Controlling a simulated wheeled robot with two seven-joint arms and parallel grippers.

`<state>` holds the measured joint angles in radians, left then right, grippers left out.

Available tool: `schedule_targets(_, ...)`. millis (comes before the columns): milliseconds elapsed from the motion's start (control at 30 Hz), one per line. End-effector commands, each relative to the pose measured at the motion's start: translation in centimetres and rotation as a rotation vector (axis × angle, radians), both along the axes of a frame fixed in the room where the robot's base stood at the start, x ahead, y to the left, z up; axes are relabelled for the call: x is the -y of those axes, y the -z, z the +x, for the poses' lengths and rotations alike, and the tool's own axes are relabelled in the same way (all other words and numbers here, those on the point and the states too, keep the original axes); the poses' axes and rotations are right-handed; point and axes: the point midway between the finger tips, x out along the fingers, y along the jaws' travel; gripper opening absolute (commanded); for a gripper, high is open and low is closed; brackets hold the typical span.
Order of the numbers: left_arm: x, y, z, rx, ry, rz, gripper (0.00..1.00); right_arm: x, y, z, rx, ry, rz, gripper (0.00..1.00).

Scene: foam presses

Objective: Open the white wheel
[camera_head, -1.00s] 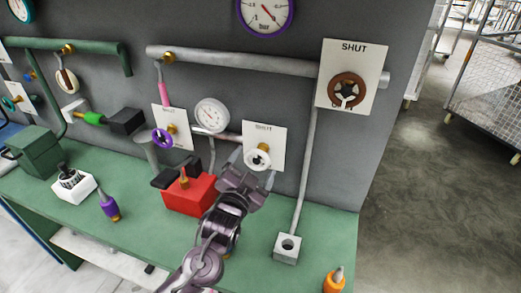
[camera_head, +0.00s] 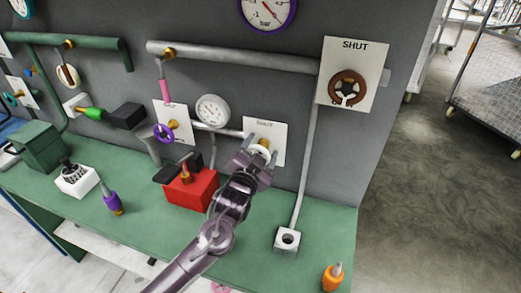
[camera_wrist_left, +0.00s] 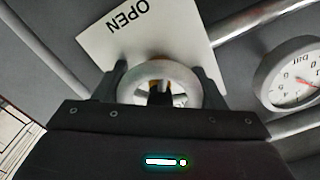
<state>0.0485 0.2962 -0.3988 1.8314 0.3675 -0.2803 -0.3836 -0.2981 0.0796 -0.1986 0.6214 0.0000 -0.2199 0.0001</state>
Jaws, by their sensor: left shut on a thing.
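The white wheel (camera_head: 259,152) sits on a brass stem in front of a white placard (camera_head: 256,127) marked SHUT at its top, on the grey panel. My left gripper (camera_head: 261,147) is shut on the wheel, one finger on each side of the rim. In the left wrist view the wheel (camera_wrist_left: 161,68) shows as a pale ring between the two dark fingers (camera_wrist_left: 162,80). The same placard (camera_wrist_left: 140,30) there shows the word OPEN, upside down and tilted. My gripper partly hides the wheel in the head view. My right gripper is not in view.
A round white gauge (camera_head: 212,111) and a purple wheel (camera_head: 164,132) are left of the white wheel. A brown wheel (camera_head: 347,89) is up to the right. A red box (camera_head: 190,190), a grey block (camera_head: 287,240) and an orange-based item (camera_head: 332,278) stand on the green bench.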

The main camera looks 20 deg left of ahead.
Motion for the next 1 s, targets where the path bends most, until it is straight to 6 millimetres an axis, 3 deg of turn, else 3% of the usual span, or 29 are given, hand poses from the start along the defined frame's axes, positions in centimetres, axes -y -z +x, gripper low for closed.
schedule_targets(467, 0.1, 0.02, 0.0, -0.005, 0.002, -0.115, 0.41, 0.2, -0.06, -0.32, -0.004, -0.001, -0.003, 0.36)
schedule_targets(1000, 0.07, 0.02, -0.01, -0.021, 0.0, -0.597, 0.41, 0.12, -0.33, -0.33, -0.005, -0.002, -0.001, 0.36)
